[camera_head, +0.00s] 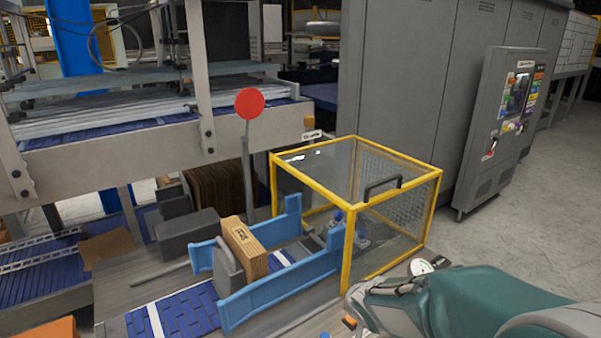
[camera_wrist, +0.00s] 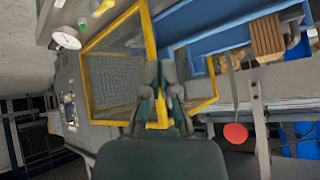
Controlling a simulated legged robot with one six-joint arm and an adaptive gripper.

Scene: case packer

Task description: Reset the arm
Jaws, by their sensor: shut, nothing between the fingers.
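My arm, teal and grey, reaches in from the lower right of the head view. My gripper (camera_head: 356,296) is at its left end, low in front of the yellow-framed guard box (camera_head: 355,238). In the wrist view my gripper (camera_wrist: 159,70) points away from the camera with its two dark fingers close together. It is shut and holds nothing. The guard box (camera_wrist: 86,90) lies beyond the fingers, with its yellow bars on both sides of them. I cannot tell the exact gap between gripper and frame.
Flat brown cartons (camera_head: 245,248) stand between blue side rails (camera_head: 278,290) left of the guard box. A red round sign (camera_head: 250,104) on a post rises behind. A control panel (camera_head: 505,125) and grey cabinets stand at the right. Open floor (camera_head: 490,235) lies right of the box.

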